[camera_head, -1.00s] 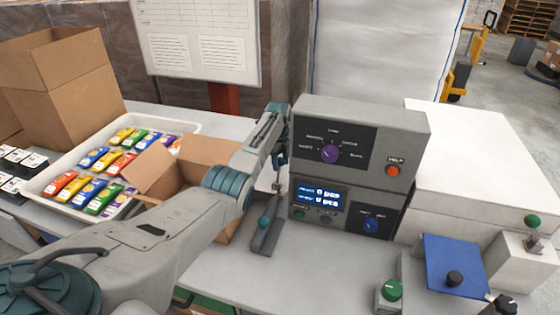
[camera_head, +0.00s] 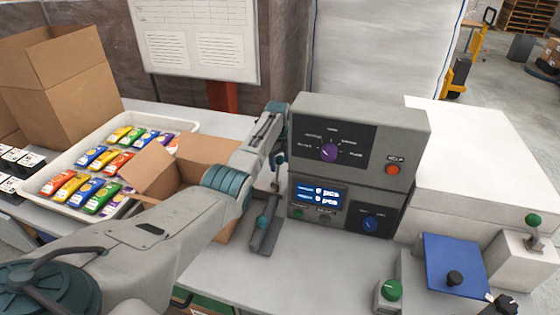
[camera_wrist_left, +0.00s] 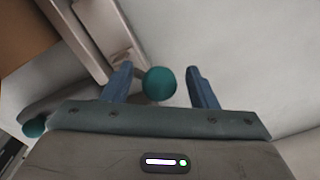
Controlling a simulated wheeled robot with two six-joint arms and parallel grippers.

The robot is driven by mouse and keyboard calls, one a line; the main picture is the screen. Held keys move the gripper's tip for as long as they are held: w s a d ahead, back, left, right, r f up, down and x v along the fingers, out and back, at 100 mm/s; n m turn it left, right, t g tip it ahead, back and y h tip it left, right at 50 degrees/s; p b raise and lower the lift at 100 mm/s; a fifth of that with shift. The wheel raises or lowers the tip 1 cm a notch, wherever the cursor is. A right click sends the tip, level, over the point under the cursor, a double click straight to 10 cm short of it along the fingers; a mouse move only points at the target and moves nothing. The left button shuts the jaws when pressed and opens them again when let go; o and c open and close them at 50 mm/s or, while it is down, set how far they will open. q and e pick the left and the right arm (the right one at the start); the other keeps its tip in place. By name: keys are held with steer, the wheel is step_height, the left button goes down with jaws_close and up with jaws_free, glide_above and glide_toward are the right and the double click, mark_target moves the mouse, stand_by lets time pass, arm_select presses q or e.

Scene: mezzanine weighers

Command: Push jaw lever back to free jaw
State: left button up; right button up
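My left arm reaches in from the left of the head view, its gripper (camera_head: 278,160) pointing down beside the left side of the grey console (camera_head: 410,135). In the left wrist view, a round teal knob (camera_wrist_left: 159,83) sits between the two blue fingers of the left gripper (camera_wrist_left: 161,86). The fingers are apart, with a gap on each side of the knob. Below the gripper in the head view is a grey bar with a teal knob (camera_head: 262,222). A second teal knob (camera_wrist_left: 34,127) shows at the lower left of the wrist view. My right gripper is out of view.
An open cardboard box (camera_head: 205,155) stands close to the left of the gripper. A white tray (camera_head: 45,183) of coloured packs lies farther left. A blue plate (camera_head: 455,262) and a green button (camera_head: 391,290) are at the right. The grey tabletop (camera_head: 290,285) in front is clear.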

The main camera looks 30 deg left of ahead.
arm_select(q)
steer(key=r+b, duration=0.1)
steer(key=r, duration=0.4)
steer(key=r+b, duration=0.1)
steer(key=r, duration=0.3)
steer(key=shift+s+r+b, duration=0.2)
steer(key=shift+r+b, duration=0.15)
steer(key=shift+r, duration=0.6)
